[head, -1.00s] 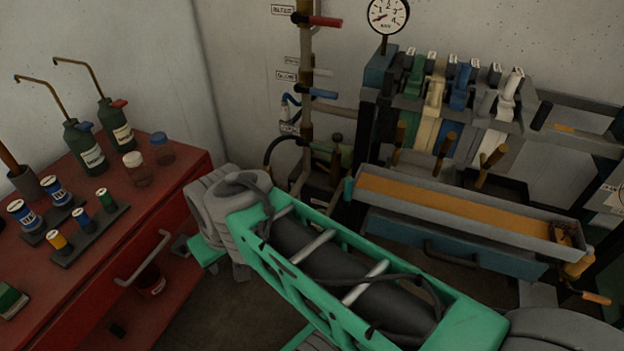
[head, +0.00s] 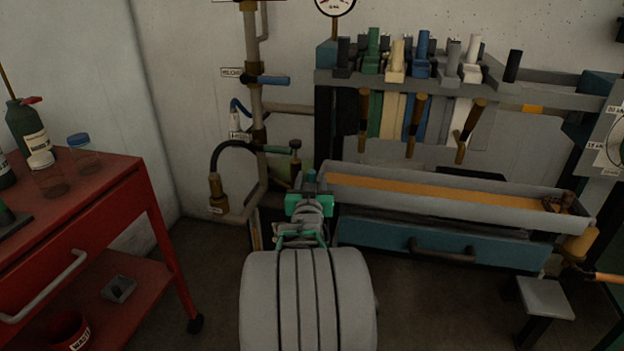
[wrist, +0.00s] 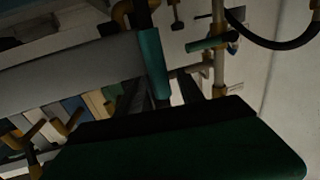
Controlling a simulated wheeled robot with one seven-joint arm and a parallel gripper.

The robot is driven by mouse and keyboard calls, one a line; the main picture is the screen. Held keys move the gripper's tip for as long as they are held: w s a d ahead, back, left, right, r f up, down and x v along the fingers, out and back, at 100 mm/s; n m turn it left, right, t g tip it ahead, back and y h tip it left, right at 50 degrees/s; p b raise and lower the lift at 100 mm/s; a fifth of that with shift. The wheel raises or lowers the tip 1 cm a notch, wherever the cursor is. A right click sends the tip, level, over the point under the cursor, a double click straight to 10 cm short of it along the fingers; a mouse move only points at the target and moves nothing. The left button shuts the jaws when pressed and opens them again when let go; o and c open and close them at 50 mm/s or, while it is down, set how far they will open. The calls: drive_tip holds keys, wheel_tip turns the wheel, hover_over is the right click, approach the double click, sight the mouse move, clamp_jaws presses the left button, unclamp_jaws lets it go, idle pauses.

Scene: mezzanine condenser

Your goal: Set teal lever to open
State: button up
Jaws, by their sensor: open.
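The teal lever (head: 311,178) shows as a small teal piece at the left end of the trough, mostly hidden behind my wrist. In the wrist view the teal lever (wrist: 153,62) is a longer teal handle close ahead of my fingers, beside the grey trough side. My gripper (wrist: 162,91) is open, with its two dark fingers apart and the lever's end close to the gap between them. I cannot tell whether they touch. In the head view my arm hides the fingers.
The long grey trough (head: 450,212) sits above a blue drawer (head: 450,245) on the right. Wall pipes with a blue-handled valve (head: 268,80) and a black hose (head: 228,147) rise at left. A red cart (head: 95,215) stands far left, with clear floor between.

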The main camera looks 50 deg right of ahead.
drive_tip(key=x, duration=0.4)
clamp_jaws()
idle(0.4)
idle(1.0)
